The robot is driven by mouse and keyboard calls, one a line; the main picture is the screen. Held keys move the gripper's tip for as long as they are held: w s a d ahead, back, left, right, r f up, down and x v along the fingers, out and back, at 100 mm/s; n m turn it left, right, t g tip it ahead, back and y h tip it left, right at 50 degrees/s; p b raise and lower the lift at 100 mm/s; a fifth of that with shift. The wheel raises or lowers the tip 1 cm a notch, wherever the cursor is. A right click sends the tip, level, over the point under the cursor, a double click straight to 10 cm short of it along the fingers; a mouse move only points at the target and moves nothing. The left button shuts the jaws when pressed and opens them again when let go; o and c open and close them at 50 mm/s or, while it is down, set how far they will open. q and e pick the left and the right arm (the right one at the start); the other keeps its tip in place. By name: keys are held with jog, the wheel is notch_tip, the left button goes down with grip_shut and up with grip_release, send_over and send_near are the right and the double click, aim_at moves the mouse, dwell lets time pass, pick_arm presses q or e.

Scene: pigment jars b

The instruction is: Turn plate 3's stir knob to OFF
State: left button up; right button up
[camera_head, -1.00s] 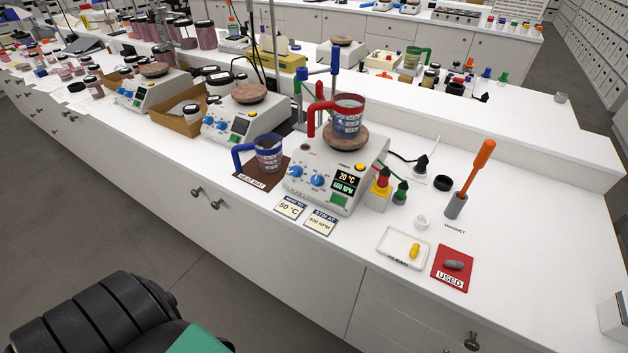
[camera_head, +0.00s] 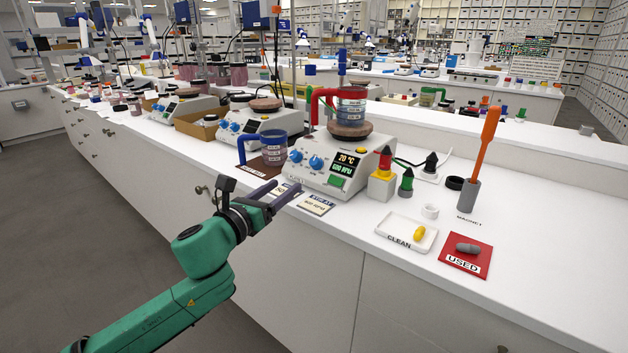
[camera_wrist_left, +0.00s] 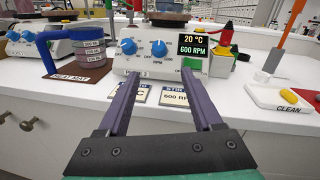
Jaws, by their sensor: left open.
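My right gripper is not in view.
A blue-handled beaker (camera_head: 273,150) stands on the heat mat left of the plate. Two cards, one a stir card (camera_head: 316,205), lie in front. Red and green plugs (camera_head: 384,162), a CLEAN tray (camera_head: 398,245) and a USED mat (camera_head: 480,264) are at right.

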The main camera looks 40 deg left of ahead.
pick_arm(q)
send_near(312, 165)
jog(key=w, duration=0.2)
jog(key=w+b, duration=0.1)
jog(key=w, duration=0.2)
jog(key=w+a+b, duration=0.1)
jog(key=w, duration=0.2)
jog(key=shift+a, duration=0.1)
jog(key=shift+w+a, duration=0.1)
jog(key=shift+w, duration=0.35)
grip_shut()
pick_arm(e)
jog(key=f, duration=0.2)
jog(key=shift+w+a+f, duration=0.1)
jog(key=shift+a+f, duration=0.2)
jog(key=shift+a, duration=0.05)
